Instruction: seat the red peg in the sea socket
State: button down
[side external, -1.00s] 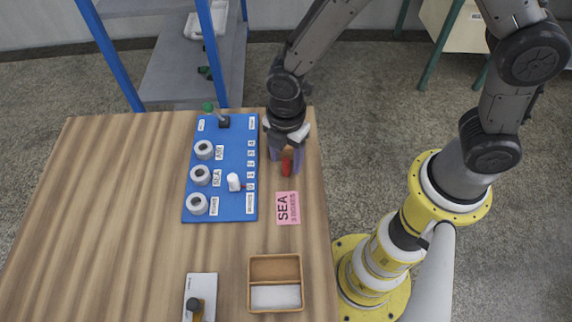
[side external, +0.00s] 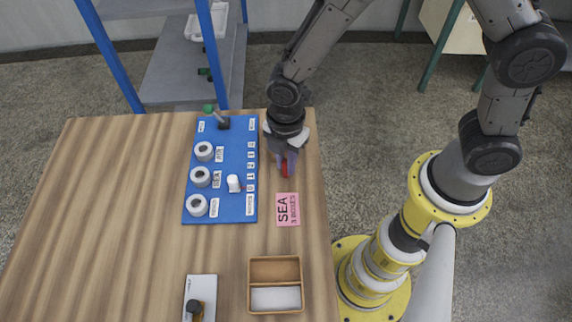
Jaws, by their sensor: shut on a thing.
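The red peg (side external: 285,169) is between the fingers of my gripper (side external: 285,160), at the right side of the wooden table, right of the blue board. My gripper is shut on it; the fingers hide part of the peg. I cannot tell whether the peg touches the table. The sea socket (side external: 200,177) is the middle one of three grey-white round sockets on the blue board (side external: 239,152), with a SEA label beside it. Its dark hole looks empty.
The board also carries a white knob (side external: 234,183) and a green-tipped lever (side external: 209,109). A pink SEA card (side external: 288,209) lies below my gripper. A wooden box (side external: 275,259) and a white plate with a dark knob (side external: 200,290) are nearer the front. The table's left is clear.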

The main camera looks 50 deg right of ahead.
jog(key=shift+r, duration=0.15)
jog(key=shift+r, duration=0.65)
jog(key=s+d+r, duration=0.7)
jog(key=s+r, duration=0.4)
jog(key=s, duration=0.1)
jog(key=shift+r, duration=0.2)
